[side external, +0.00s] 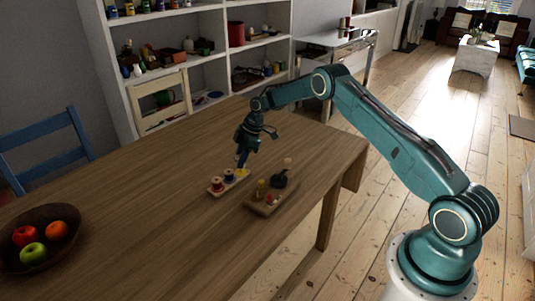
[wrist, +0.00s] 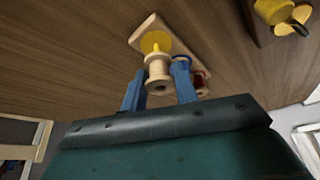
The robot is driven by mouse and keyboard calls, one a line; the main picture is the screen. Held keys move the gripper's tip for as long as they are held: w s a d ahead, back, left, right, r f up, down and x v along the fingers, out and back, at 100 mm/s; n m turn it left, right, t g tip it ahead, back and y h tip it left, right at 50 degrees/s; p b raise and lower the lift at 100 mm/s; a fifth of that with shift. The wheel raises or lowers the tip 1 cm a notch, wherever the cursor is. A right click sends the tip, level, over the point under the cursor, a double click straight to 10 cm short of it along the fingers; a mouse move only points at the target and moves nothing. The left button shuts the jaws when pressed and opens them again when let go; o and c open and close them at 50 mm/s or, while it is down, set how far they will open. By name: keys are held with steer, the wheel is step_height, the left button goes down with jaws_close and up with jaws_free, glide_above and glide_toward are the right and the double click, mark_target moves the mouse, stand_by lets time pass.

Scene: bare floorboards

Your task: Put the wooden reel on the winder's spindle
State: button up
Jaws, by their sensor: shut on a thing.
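The plain wooden reel (wrist: 158,74) is between my gripper's blue fingers in the wrist view, and the gripper (wrist: 160,88) is shut on it. In the side view my gripper (side external: 242,164) points down at the right end of a reel rack (side external: 215,192); the fingers largely hide the wooden reel there. A yellow piece (wrist: 155,42) shows just beyond the reel, over the rack. I cannot tell whether the reel touches the rack or is clear of it. The winder (side external: 264,207) is a wooden board to the right of the rack, with yellow and dark parts on it.
A red reel (side external: 217,184) and a blue reel (side external: 229,176) stand on the rack close to my fingers. A bowl (side external: 42,262) of fruit sits at the table's left. Shelves (side external: 165,50) and a blue chair (side external: 45,150) are behind.

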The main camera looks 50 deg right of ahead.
step_height(320, 180, up, 17)
stand_by(0.4)
steer(key=shift+s+a+f, duration=0.1)
steer(key=shift+a, duration=0.1)
stand_by(0.6)
steer(key=shift+s+a+f, duration=1.2)
steer(key=shift+s+f, duration=0.35)
steer(key=shift+s, duration=0.8)
steer(key=shift+s+a+f, duration=1.15)
steer(key=shift+s+f, duration=0.45)
steer(key=shift+s, duration=0.75)
steer(key=shift+s+a+f, duration=1.2)
steer(key=shift+s+f, duration=0.35)
steer(key=shift+s, duration=0.8)
steer(key=shift+f, duration=0.1)
steer(key=shift+f, duration=2.4)
steer(key=shift+f, duration=1.35)
